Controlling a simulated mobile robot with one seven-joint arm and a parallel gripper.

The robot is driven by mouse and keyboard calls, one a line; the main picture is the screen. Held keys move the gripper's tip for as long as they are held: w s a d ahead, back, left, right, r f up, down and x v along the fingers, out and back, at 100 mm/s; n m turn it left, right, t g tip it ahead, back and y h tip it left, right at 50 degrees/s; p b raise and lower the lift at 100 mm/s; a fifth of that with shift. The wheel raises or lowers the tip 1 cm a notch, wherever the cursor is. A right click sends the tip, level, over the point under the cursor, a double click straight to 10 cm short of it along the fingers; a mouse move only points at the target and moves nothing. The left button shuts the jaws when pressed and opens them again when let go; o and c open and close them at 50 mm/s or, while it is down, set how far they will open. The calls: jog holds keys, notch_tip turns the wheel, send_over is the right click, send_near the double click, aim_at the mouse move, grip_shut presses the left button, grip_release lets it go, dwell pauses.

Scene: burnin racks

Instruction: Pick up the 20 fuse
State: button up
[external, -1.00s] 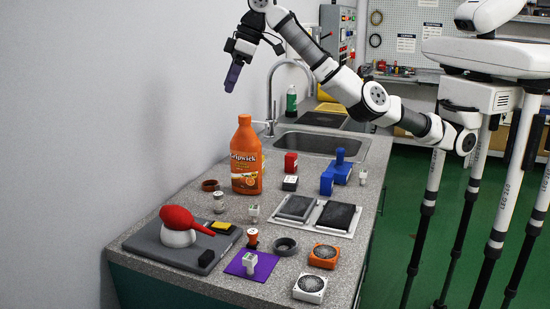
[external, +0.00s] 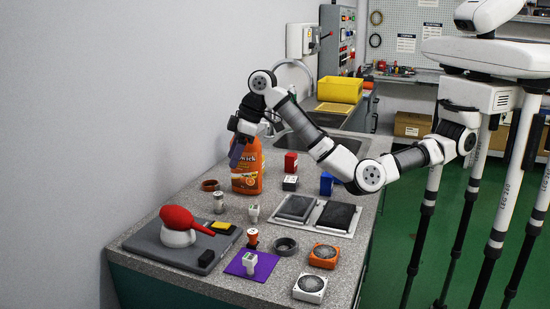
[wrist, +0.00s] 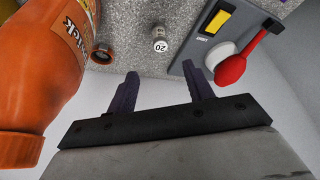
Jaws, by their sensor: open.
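The 20 fuse (wrist: 160,42) is a small pale cylinder with a "20" label, standing on the speckled counter in the wrist view. In the external view it appears to be the small silver cylinder (external: 219,203) between the orange bottle and the grey board. My gripper (wrist: 162,80) is open and empty, with its purple fingers spread and pointing toward the fuse from some distance. In the external view my gripper (external: 236,155) is above the counter, in front of the upper part of the orange bottle, apart from the fuse.
The tall orange bottle (wrist: 35,85) stands close to my gripper. A brown ring (external: 210,185) lies near the fuse. A grey board (external: 165,247) holds a red-and-white object (external: 182,228).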

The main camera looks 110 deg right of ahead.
aim_at(221, 193)
jog(key=p+x, duration=0.2)
jog(key=x, duration=0.7)
jog(key=shift+f, duration=0.3)
jog(key=shift+p+x, duration=1.1)
jog(key=shift+x, duration=1.55)
jog(key=c, duration=1.1)
jog(key=shift+r, duration=0.1)
